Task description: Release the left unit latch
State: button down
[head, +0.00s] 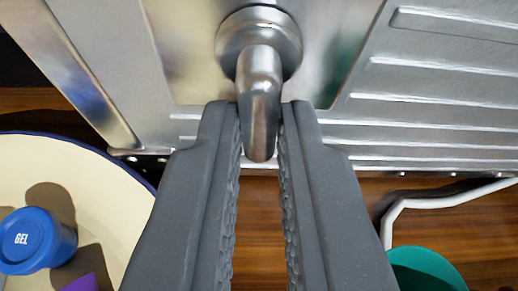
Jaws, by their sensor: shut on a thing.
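The latch (258,78) is a shiny metal lever on a round base, fixed to a silver metal panel (185,50) of the unit at the top of the head view. Its lever bends toward me and points down in the picture. My gripper (259,125) has its two grey ribbed fingers on either side of the lever's lower end. The fingers are shut on the lever near their tips. The inner contact faces are partly hidden.
A ribbed metal surface (440,90) fills the upper right. A cream dish with a blue rim (110,185) at lower left holds a blue GEL jar (38,240) and something purple (82,284). A teal round object (425,270) and white bent rod (440,200) are at lower right, over the wooden surface (480,245).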

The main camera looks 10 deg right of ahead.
jog(key=shift+f+m, duration=0.2)
jog(key=shift+m, duration=0.1)
dwell(0.4)
jog(key=c, duration=1.5)
grip_release()
jog(key=shift+r, duration=0.1)
jog(key=b+v, duration=0.7)
jog(key=v, duration=0.6)
jog(key=shift+s+d+r, duration=0.1)
jog(key=shift+s, duration=0.15)
